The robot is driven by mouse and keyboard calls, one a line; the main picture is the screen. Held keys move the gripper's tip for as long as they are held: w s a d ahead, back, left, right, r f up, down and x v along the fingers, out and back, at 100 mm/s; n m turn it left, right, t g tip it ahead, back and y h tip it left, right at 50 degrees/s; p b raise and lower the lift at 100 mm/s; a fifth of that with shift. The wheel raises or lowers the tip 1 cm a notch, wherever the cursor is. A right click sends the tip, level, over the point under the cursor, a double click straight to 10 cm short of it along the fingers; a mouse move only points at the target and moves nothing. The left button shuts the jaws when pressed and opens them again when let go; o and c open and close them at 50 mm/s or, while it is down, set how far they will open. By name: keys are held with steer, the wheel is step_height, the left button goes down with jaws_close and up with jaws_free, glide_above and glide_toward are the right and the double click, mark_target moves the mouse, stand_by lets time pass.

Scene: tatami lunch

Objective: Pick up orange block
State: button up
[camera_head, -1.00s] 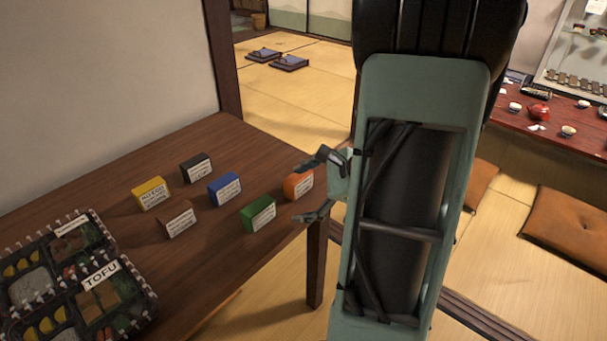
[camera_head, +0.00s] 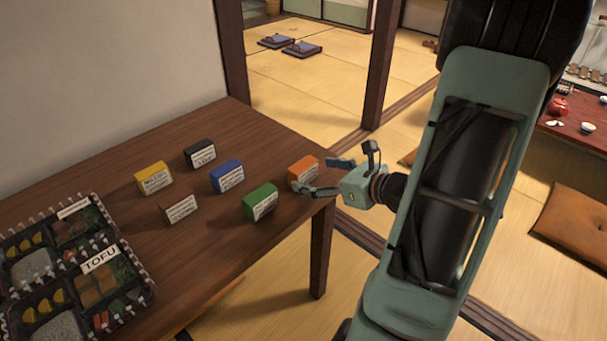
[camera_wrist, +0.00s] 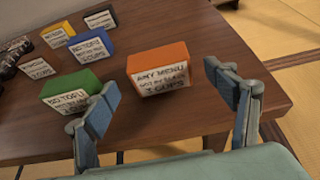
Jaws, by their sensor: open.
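The orange block (camera_head: 303,166) stands upright near the right end of the brown table (camera_head: 250,134), with a white label on its front. My gripper (camera_head: 327,176) is open at the table's right edge, just right of the block. In the wrist view, the orange block (camera_wrist: 158,66) is ahead of the open fingers (camera_wrist: 165,105), within the gap between them in the picture and apart from both.
Blue (camera_head: 227,176), brown (camera_head: 180,206), black (camera_head: 200,153) and yellow (camera_head: 154,177) blocks stand further left on the table. Bento trays with a TOFU label (camera_head: 101,258) lie at the front left. Bare tabletop surrounds the orange block's far side.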

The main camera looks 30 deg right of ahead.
mark_target(309, 173)
steer(key=b+x, duration=0.1)
steer(key=x, duration=0.4)
steer(key=shift+f, duration=0.15)
steer(key=shift+c, duration=0.3)
steer(key=c, duration=1.2)
steer(key=shift+d, duration=0.1)
